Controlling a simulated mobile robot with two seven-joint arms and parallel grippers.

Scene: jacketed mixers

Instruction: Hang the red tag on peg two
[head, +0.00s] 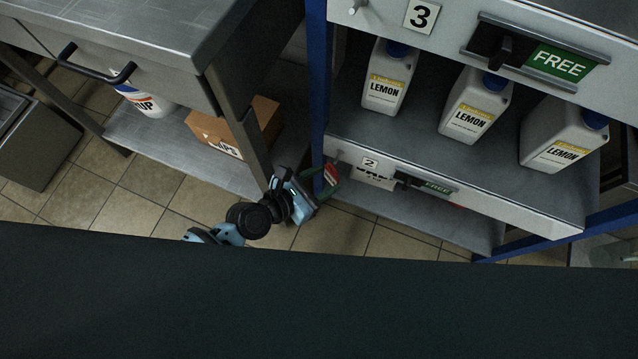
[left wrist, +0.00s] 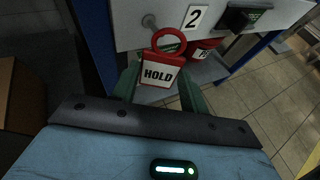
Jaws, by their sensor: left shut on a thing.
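The red tag (left wrist: 159,74) carries a white HOLD panel and has a red ring at its top. It shows small in the head view (head: 331,174). My left gripper (head: 324,184) is shut on the tag, with its green fingers on either side in the left wrist view. Peg two (left wrist: 150,21) is a short metal stub on the pale shelf front, left of the number 2 plate (left wrist: 194,18). The ring is just below and right of the peg in the left wrist view, and it appears apart from it. My right gripper is not in view.
A shelf rack with blue posts (head: 318,100) holds several LEMON jugs (head: 389,78). Peg three (head: 357,6) is on the higher front. A metal table (head: 140,40) with a cardboard box (head: 236,125) below stands left. Tiled floor (head: 120,195) lies between.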

